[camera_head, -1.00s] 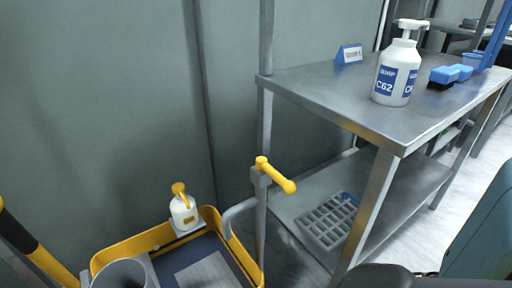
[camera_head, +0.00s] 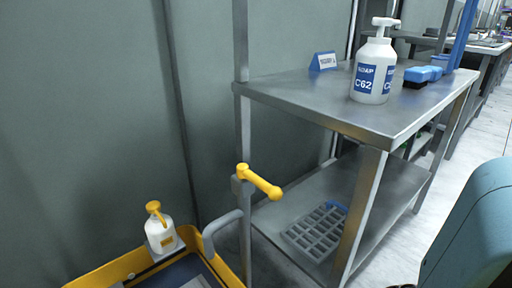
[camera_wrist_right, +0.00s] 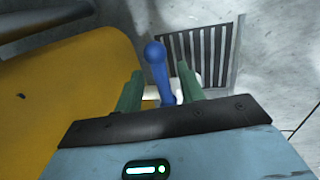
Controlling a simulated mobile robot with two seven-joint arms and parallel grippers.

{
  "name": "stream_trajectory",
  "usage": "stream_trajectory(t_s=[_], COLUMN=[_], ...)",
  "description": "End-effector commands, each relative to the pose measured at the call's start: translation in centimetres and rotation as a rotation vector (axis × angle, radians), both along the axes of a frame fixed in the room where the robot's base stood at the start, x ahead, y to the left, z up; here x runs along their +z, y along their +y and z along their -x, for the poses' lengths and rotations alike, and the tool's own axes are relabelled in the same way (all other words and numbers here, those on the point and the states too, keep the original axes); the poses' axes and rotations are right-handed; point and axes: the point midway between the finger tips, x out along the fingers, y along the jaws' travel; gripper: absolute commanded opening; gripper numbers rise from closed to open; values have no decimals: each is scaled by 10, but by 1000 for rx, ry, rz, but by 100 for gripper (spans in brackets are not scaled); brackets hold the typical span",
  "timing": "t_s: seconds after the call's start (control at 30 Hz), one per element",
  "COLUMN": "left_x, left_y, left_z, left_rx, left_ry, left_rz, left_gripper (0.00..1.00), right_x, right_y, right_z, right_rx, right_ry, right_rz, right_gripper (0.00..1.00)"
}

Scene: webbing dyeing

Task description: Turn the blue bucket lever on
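A blue lever (camera_wrist_right: 157,70) with a round knob shows in the right wrist view, its lower end near a white part (camera_wrist_right: 152,92). My right gripper (camera_wrist_right: 160,70) is open, with one green finger on each side of the lever. Gaps show between the lever and both fingers; I cannot tell how far away it is in depth. The blue bucket itself is not recognisable in either view. My right fingers are out of the head view, and my left gripper is in neither view.
A large yellow surface (camera_wrist_right: 75,95) fills the left of the wrist view, close to the gripper. A floor grate (camera_wrist_right: 202,52) lies beyond the lever. The head view shows a metal shelf (camera_head: 400,115), a yellow handle (camera_head: 258,181) and a yellow-rimmed tray (camera_head: 110,271).

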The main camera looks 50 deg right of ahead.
Motion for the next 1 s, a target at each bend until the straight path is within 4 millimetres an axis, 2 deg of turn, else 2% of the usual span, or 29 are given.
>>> stream_trajectory(t_s=[0.3, 0.6, 1.0], left_x=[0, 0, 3], left_y=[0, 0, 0], left_z=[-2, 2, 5], left_rx=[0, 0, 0], left_ry=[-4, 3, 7], left_rz=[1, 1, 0], left_gripper=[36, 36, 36], right_x=[-2, -2, -1], right_y=[0, 0, 0], right_z=[-1, 0, 1], right_rx=[0, 0, -18], right_ry=[-1, 0, 1], right_rz=[0, 0, 0], right_gripper=[38, 0, 0])
